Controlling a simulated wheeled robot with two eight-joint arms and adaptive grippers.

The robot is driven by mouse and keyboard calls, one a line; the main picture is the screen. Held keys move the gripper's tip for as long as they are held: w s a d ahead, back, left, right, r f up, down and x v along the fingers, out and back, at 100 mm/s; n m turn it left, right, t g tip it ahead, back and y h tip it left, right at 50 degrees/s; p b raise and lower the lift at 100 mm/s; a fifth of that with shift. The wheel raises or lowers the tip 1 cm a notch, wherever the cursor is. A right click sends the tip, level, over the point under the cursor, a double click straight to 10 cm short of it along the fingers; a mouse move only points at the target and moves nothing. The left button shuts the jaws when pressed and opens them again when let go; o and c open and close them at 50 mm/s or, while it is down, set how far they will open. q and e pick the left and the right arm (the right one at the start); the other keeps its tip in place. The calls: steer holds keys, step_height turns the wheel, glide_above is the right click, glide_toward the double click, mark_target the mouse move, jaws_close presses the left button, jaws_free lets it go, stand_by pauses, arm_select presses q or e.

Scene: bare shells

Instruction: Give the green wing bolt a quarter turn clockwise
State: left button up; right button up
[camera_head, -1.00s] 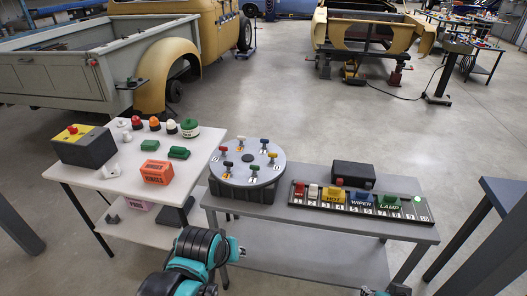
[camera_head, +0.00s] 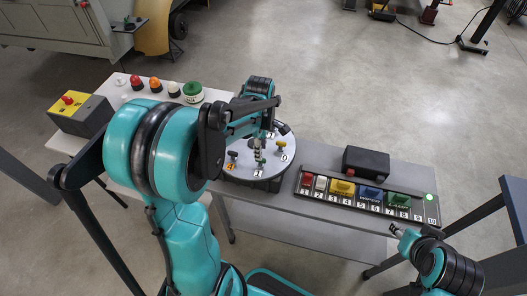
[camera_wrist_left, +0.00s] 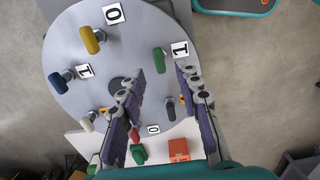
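The green wing bolt (camera_head: 259,162) stands on the round grey disc (camera_head: 240,172), beside a tag reading 1. In the left wrist view the green bolt (camera_wrist_left: 159,59) shows just beyond and between the two fingertips of my left gripper (camera_wrist_left: 160,78). The fingers are spread wide with nothing held between them. In the head view my left gripper (camera_head: 258,150) points down over the disc, and its arm hides the disc's left and back parts. My right gripper (camera_head: 396,231) is low at the right, apart from the table; its fingers are too small to read.
Other wing bolts share the disc: a yellow one (camera_wrist_left: 92,40), a blue one (camera_wrist_left: 60,78) and a red one (camera_wrist_left: 134,133) among them. A switch panel (camera_head: 366,195) and a black box (camera_head: 365,160) stand to the right. A white table (camera_head: 72,143) with buttons adjoins left.

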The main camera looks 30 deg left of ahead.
arm_select(q)
step_height(320, 180, down, 5)
steer(key=shift+f+b, duration=0.1)
steer(key=shift+b, duration=0.45)
steer(key=shift+c, duration=0.3)
jaws_close()
